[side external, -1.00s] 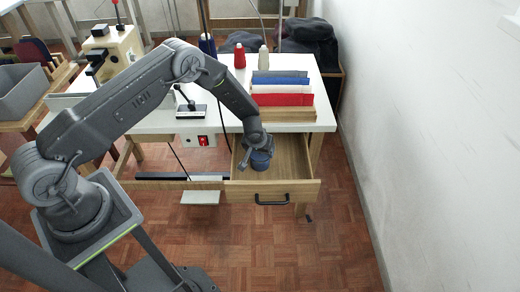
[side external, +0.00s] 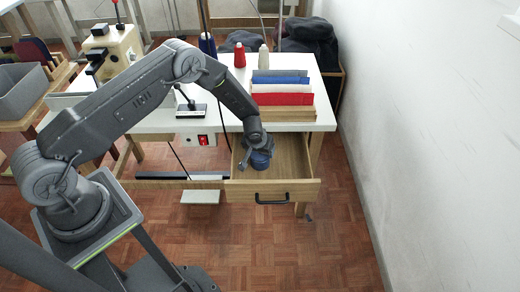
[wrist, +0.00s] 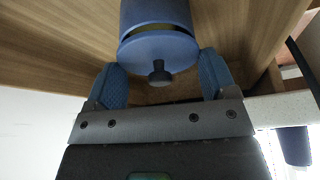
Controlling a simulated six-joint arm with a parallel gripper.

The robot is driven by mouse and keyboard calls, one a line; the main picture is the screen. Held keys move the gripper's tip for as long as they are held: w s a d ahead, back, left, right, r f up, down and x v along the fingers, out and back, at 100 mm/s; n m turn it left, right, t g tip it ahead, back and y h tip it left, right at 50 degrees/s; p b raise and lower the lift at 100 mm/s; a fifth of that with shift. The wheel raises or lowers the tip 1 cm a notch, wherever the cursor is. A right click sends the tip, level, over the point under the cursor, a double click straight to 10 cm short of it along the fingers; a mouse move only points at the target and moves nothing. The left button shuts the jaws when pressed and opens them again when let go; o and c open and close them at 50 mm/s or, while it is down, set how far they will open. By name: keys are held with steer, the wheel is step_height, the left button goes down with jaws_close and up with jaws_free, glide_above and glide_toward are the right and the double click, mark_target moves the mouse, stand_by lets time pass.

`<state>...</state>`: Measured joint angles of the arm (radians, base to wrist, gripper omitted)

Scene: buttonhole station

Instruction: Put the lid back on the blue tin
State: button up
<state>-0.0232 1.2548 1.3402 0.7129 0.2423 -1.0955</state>
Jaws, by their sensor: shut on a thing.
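The blue tin (side external: 261,161) stands in the open wooden drawer, partly hidden by my gripper in the side view. In the wrist view the tin (wrist: 156,12) is at the top centre. Its blue lid (wrist: 150,52), with a dark knob, lies across the tin's mouth. A dark yellowish crescent shows between lid and tin, so the lid looks tilted or not flush. My gripper (wrist: 164,76) has its two blue fingers on either side of the lid and is shut on it; the exact contact is hard to see.
The drawer (side external: 296,188) is pulled out below the white table (side external: 225,119), its walls close around the tin. Folded cloths (side external: 282,99) in a wooden rack and thread cones (side external: 240,56) stand on the table. A white wall is to the right.

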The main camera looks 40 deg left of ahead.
steer(key=o, duration=0.8)
steer(key=shift+r, duration=3.5)
jaws_close()
steer(key=shift+f, duration=0.55)
